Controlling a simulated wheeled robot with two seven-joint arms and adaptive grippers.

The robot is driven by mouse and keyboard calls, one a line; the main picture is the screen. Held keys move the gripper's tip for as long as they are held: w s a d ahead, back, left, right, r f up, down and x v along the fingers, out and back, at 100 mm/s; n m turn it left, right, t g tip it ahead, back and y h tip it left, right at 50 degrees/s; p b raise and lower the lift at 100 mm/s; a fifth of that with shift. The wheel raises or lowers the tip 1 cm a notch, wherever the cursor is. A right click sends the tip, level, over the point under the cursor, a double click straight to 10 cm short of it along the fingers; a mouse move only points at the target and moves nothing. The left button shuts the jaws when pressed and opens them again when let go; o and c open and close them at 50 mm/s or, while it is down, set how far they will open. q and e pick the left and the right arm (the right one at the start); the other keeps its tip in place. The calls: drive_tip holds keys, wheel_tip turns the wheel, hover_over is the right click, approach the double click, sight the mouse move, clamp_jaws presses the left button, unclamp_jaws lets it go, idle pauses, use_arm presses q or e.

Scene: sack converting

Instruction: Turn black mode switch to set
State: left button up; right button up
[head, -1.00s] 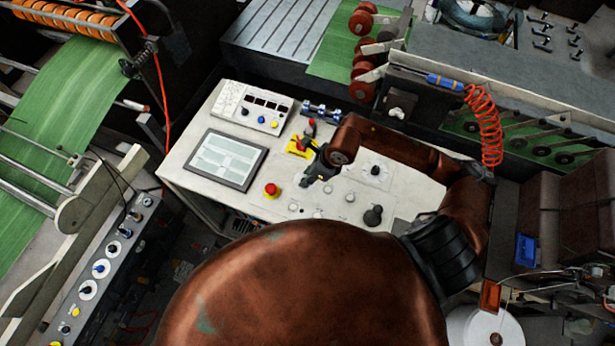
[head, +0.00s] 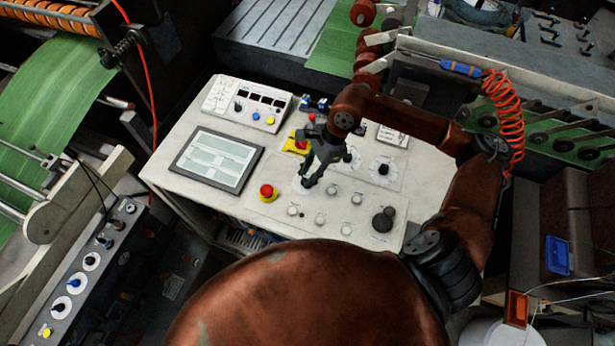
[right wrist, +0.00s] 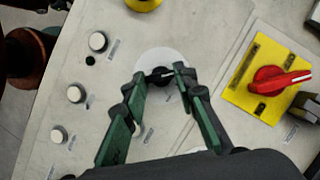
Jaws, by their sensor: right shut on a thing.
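The black mode switch (right wrist: 160,76) is a small black knob with a light pointer line, on a round pale plate in the right wrist view. My right gripper (right wrist: 160,72) is shut on it, one green-padded finger on each side. There the gripper hides most of the switch. My left gripper is not in view.
A red rotary handle on a yellow plate (right wrist: 236,80) is close by. A red emergency button (head: 267,191), white buttons (right wrist: 76,94), a black knob (head: 382,219), another dial (head: 383,169) and a screen (head: 216,160) share the panel. A red coiled hose (head: 505,105) hangs near my right arm.

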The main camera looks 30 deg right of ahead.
drive_tip(key=shift+w, duration=0.1)
drive_tip(key=shift+r+n, duration=0.1)
drive_tip(key=shift+n, duration=0.2)
drive_tip(key=o, duration=1.2)
drive_tip(key=shift+c, duration=0.2)
drive_tip(key=v, duration=1.2)
drive_tip(key=shift+w+a, duration=0.1)
